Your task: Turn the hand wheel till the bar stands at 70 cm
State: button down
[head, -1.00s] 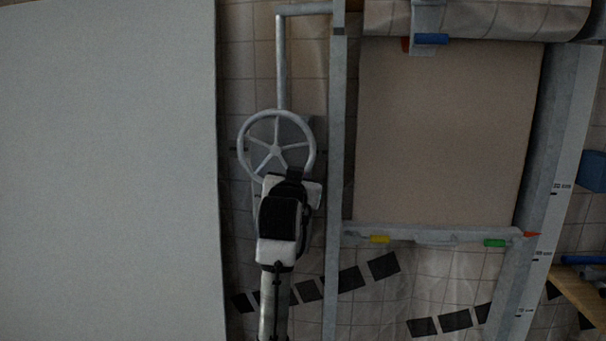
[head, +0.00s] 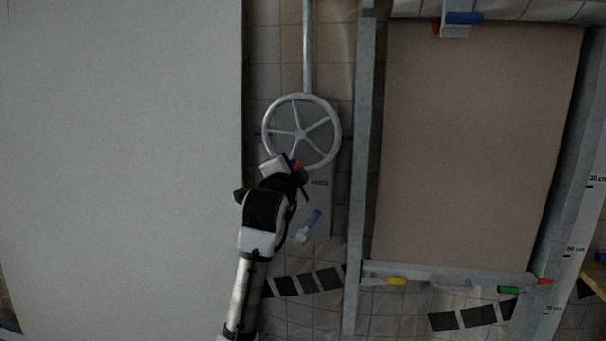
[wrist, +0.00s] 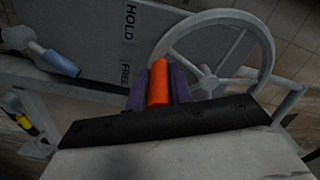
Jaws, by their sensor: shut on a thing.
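The grey spoked hand wheel (head: 300,132) is on a wall plate left of the frame; it also shows in the wrist view (wrist: 207,84). My gripper (head: 294,168) is at the wheel's lower rim. In the wrist view its purple fingers (wrist: 157,86) are shut on the wheel's orange knob (wrist: 158,82). The bar (head: 450,277) runs level along the bottom of the beige panel (head: 478,145). Its orange pointer (head: 545,281) is at the scale (head: 563,272), between the middle mark and the lowest mark, which seems to read 70 cm.
A large pale board (head: 120,170) fills the left. A frame post (head: 362,170) stands just right of the wheel. The bar has yellow (head: 397,282) and green (head: 508,290) parts.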

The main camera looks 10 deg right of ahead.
jog(key=shift+w+a+r+m, duration=0.35)
jog(key=shift+a+m, duration=0.4)
jog(key=shift+m, duration=0.5)
jog(key=shift+w+a+r+m, duration=0.1)
jog(key=shift+a+r+m, duration=0.3)
jog(key=shift+a+m, duration=0.6)
jog(key=shift+w+a+r+m, duration=0.25)
jog(key=shift+a+r+m, duration=0.25)
jog(key=shift+m, duration=0.95)
jog(key=c, duration=1.3)
grip_release()
jog(key=shift+o, duration=0.2)
jog(key=shift+f, duration=0.1)
